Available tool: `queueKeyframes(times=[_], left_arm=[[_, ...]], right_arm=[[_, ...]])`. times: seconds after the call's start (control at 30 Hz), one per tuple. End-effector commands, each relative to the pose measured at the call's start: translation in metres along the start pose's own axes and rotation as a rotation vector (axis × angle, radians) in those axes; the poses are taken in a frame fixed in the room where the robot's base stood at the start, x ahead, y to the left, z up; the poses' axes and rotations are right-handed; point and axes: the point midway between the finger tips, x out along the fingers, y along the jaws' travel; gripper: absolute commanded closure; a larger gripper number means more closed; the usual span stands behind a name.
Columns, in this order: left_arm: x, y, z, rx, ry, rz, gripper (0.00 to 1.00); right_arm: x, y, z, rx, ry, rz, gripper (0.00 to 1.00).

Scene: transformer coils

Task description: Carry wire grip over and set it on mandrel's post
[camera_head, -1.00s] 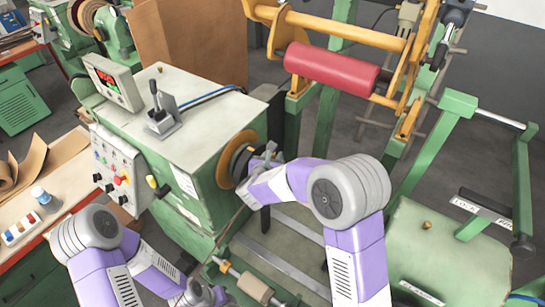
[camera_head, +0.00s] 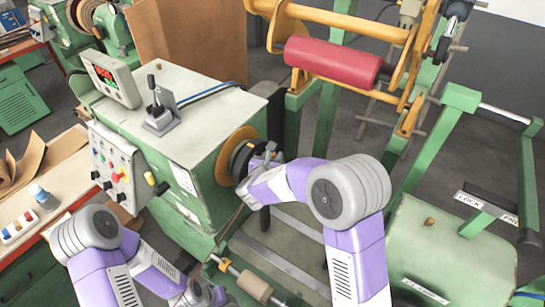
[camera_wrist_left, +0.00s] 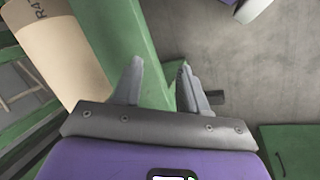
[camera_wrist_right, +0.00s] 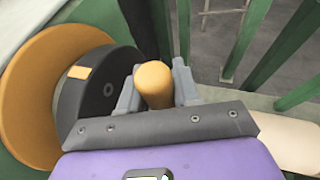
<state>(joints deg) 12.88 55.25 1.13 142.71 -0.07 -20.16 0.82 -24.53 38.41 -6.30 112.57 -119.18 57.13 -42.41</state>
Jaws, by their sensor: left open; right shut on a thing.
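My right gripper (camera_head: 268,157) is at the winding machine's spindle, beside the mandrel's orange disc (camera_head: 228,158) and dark disc. In the right wrist view my right gripper (camera_wrist_right: 155,72) is shut on a short orange, round-ended piece, taken as the wire grip (camera_wrist_right: 154,85). The dark disc (camera_wrist_right: 85,90) and larger orange disc (camera_wrist_right: 40,90) stand close to its left. I cannot tell the post apart, nor whether the held piece touches the mandrel. My left gripper (camera_wrist_left: 160,65) is open with nothing between its fingers, above a green beam.
The green winding machine (camera_head: 195,110) has a lever and control panel at left. A red roller (camera_head: 332,65) on a yellow frame stands behind. A tan roller (camera_head: 254,287) lies low in front. A green cabinet (camera_head: 445,255) is at right.

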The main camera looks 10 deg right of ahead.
Motion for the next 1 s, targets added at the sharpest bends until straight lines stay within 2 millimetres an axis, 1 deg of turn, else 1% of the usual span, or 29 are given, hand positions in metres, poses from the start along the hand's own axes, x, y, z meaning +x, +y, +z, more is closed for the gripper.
queueKeyframes(times=[0.73, 1.0], left_arm=[[0.015, -0.006, -0.001, 0.0, 0.0, 0.0, 0.57], [0.017, -0.006, -0.001, 0.0, 0.0, 0.0, 0.57]], right_arm=[[0.005, 0.0, -0.013, 0.0, -0.001, 0.0, 1.0], [0.006, 0.0, -0.014, 0.0, 0.0, 0.0, 1.0]])
